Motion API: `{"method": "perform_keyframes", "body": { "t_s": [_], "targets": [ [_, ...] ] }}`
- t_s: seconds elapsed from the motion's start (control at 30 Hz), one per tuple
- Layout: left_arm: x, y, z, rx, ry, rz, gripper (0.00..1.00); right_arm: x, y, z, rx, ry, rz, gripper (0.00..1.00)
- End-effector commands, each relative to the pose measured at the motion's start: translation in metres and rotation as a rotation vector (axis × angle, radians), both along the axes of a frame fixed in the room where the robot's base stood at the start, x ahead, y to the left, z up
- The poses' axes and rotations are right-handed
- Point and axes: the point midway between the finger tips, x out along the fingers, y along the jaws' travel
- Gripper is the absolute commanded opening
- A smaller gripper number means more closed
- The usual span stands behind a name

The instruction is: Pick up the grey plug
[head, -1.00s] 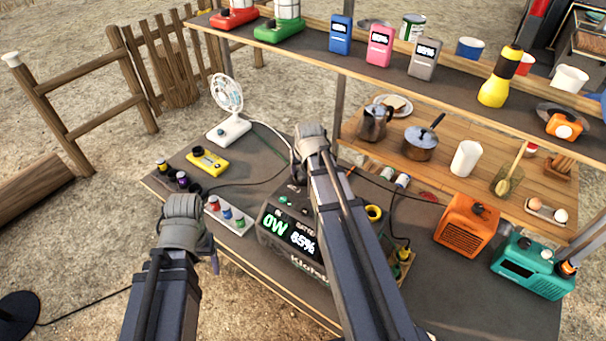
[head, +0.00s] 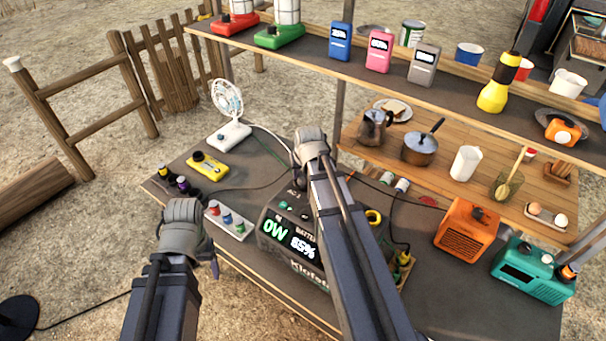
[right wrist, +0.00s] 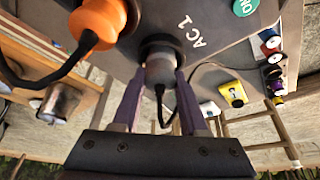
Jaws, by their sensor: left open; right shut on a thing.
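The grey plug (right wrist: 159,69) is in the right wrist view, at the dark socket marked AC 1 on the power station (right wrist: 215,50). A black cord hangs from it. My right gripper (right wrist: 163,84) is shut on it, one finger on each side.
An orange plug (right wrist: 98,22) with a black cord sits close beside the grey one. A white fan (head: 229,120), a yellow device (head: 207,164) and a strip of coloured knobs (head: 228,219) are to the left. An orange heater (head: 466,229) and a teal radio (head: 533,268) stand right.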

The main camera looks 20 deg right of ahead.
Motion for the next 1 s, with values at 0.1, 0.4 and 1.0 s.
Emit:
{"method": "perform_keyframes", "body": {
  "t_s": [0.1, 0.4, 1.0],
  "targets": [
    [0.000, 0.000, 0.011, 0.000, 0.000, 0.000, 0.71, 0.000, 0.000, 0.011, 0.000, 0.000, 0.000, 0.00],
    [0.000, 0.000, 0.053, 0.000, 0.000, -0.002, 0.71, 0.000, 0.000, 0.053, 0.000, 0.000, 0.000, 0.00],
    [0.000, 0.000, 0.097, -0.001, 0.000, 0.003, 0.71, 0.000, 0.000, 0.097, 0.000, 0.000, 0.000, 0.00]
  ]
}}
